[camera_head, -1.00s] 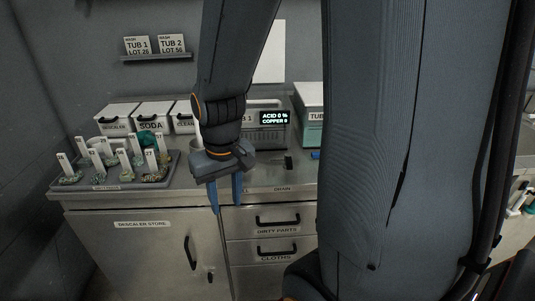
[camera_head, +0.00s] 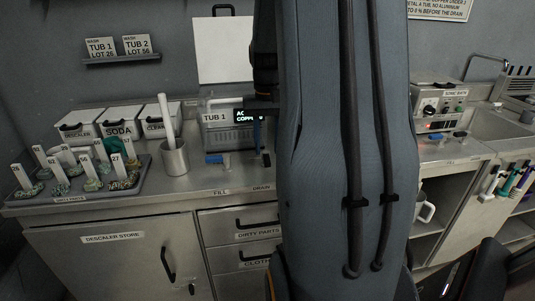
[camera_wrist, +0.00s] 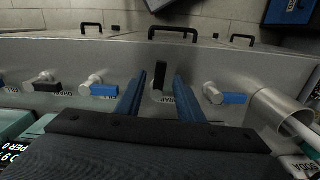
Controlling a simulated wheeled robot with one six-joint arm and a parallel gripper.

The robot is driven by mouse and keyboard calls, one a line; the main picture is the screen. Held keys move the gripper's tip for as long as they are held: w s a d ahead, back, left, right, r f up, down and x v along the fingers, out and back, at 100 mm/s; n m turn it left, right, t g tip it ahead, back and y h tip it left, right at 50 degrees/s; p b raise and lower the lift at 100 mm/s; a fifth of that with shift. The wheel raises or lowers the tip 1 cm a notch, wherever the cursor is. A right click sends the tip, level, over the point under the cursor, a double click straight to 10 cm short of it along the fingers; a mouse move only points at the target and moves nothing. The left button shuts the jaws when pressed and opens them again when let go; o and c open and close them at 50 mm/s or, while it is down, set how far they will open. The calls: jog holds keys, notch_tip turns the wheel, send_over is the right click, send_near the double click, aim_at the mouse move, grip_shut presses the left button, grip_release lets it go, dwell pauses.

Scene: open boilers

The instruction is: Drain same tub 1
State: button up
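Tub 1 (camera_head: 222,128) is a metal bath at the back of the counter; its display is partly hidden by my arm. Its drain tap has a black lever (camera_wrist: 161,73), also seen in the head view (camera_head: 266,159), which points toward the counter's front edge. My gripper (camera_wrist: 159,88) is over the drain tap with its two blue fingers apart, one on each side of the lever. I cannot tell whether they touch it. Tub 1's blue fill lever (camera_head: 215,160) lies sideways and also shows in the wrist view (camera_wrist: 234,98).
A metal cup (camera_head: 174,158) with a white rod stands left of the fill tap. A tray (camera_head: 120,195) of tagged parts lies further left. In the wrist view, another blue lever (camera_wrist: 104,90) and black lever (camera_wrist: 47,87) sit to the left. Drawer handles (camera_wrist: 174,31) line the front.

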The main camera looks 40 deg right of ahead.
aim_at(267, 160)
jog(key=shift+f, duration=1.8)
grip_shut()
